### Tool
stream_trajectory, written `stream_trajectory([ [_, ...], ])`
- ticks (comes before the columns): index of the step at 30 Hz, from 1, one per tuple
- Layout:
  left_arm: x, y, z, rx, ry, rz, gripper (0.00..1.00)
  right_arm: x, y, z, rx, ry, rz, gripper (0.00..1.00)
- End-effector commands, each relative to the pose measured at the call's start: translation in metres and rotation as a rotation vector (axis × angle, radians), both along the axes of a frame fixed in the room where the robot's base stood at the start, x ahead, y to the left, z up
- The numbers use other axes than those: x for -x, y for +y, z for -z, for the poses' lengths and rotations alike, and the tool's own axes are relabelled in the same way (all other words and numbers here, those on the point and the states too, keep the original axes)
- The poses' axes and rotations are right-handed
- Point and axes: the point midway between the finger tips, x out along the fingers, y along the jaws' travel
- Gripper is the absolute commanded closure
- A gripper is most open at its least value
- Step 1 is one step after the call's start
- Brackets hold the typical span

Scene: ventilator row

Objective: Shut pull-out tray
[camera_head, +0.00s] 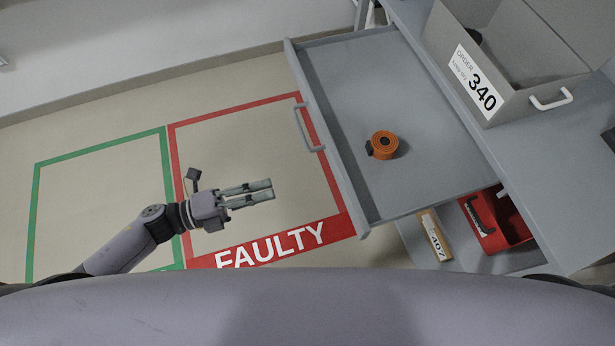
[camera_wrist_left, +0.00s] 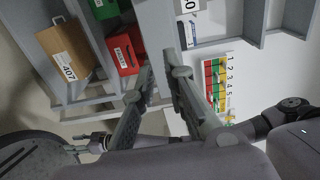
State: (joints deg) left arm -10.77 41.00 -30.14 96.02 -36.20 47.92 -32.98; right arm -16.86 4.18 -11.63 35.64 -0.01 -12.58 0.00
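The grey pull-out tray (camera_head: 360,95) stands far out from the grey unit, over the floor, in the head view. Its front edge faces left and carries a bar handle (camera_head: 308,128). A rolled orange strap (camera_head: 383,144) lies on the tray. My left gripper (camera_head: 272,188) is left of the tray front, apart from the handle, with its fingers pointing right. Its fingers also show in the left wrist view (camera_wrist_left: 160,70), with an empty gap between them. My right gripper (camera_wrist_left: 75,147) shows small in the left wrist view; its finger gap is unclear.
A grey bin labelled 340 (camera_head: 510,100) stands on the unit top. Below the tray are a brown box labelled 407 (camera_head: 434,236) and a red bin (camera_head: 497,222). The floor has a red FAULTY square (camera_head: 270,245) and a green one (camera_head: 100,151), both clear of objects.

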Motion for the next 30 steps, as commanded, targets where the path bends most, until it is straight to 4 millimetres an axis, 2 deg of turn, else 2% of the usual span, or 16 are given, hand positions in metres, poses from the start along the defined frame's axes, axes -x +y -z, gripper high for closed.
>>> stream_trajectory([
  [5, -0.007, -0.02, -0.005, 0.004, -0.005, 0.003, 1.0, 0.006, -0.007, -0.006, 0.008, 0.008, 0.0, 0.6],
  [18, -0.035, -0.106, -0.005, 0.006, -0.001, -0.001, 1.0, 0.009, -0.01, -0.022, 0.012, 0.012, 0.002, 0.6],
  [24, -0.042, -0.126, -0.003, 0.003, 0.001, -0.002, 1.0, 0.008, -0.01, -0.026, 0.012, 0.011, 0.001, 0.6],
  [30, -0.044, -0.131, -0.002, 0.002, 0.0, -0.002, 1.0, 0.006, -0.008, -0.026, 0.01, 0.009, 0.002, 0.6],
])
